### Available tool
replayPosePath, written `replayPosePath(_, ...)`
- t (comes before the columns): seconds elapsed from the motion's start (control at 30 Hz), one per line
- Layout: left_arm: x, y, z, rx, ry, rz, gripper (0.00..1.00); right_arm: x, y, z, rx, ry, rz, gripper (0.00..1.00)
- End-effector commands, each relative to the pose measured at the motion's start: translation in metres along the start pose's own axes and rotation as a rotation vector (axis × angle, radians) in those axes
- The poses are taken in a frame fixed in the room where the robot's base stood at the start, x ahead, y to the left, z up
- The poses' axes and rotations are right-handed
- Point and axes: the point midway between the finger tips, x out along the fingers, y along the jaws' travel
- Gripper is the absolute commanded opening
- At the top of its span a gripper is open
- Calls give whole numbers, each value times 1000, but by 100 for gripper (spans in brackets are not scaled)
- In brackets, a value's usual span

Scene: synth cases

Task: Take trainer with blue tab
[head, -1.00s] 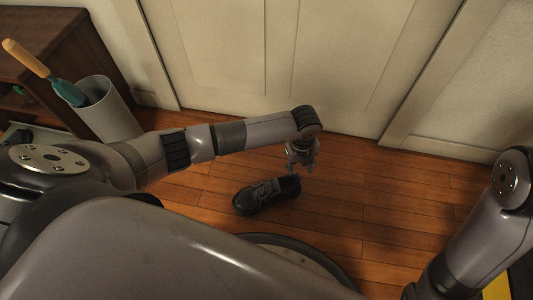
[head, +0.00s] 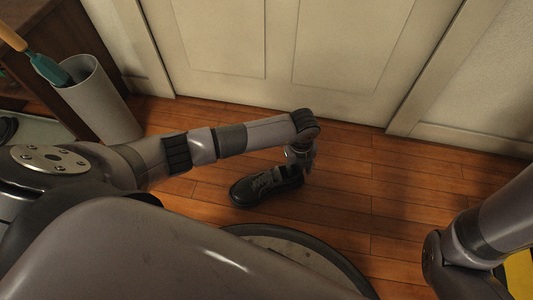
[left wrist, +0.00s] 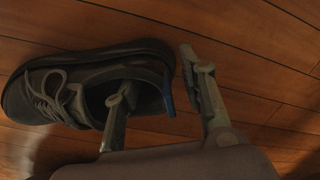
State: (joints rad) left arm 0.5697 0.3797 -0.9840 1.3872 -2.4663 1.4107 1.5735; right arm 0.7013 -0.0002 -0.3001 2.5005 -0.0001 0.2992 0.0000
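A black lace-up trainer (head: 255,191) stands upright on the wooden floor, its heel towards the right. In the left wrist view the trainer (left wrist: 38,92) shows grey laces and a blue tab (left wrist: 168,96) at its heel. My left gripper (head: 303,166) is down at the heel end. In the left wrist view its fingers (left wrist: 157,68) are apart, one at the shoe's opening and one outside behind the heel, with the heel wall and tab between them. A gap shows between the outer finger and the heel. My right arm shows at the right edge; its gripper is out of view.
A pale double-panelled door (head: 290,50) stands behind the trainer. A grey bin (head: 103,105) holding a teal item (head: 50,69) stands at the left beside a dark wooden shelf (head: 60,25). The floor (head: 410,195) right of the trainer is clear.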

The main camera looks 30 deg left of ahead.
Motion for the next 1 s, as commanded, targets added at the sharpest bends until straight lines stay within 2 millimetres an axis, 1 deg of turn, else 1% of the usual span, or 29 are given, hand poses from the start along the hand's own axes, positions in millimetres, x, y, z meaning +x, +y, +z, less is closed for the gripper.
replayPosePath(0.2,0,0,0,0,0,0,38,0,0,0,0,0,0,79)
replayPosePath(0.77,0,0,0,0,0,0,0,0,0,0,0,1,-1,79)
replayPosePath(1.0,0,0,0,0,0,0,0,0,0,0,0,1,-1,79)
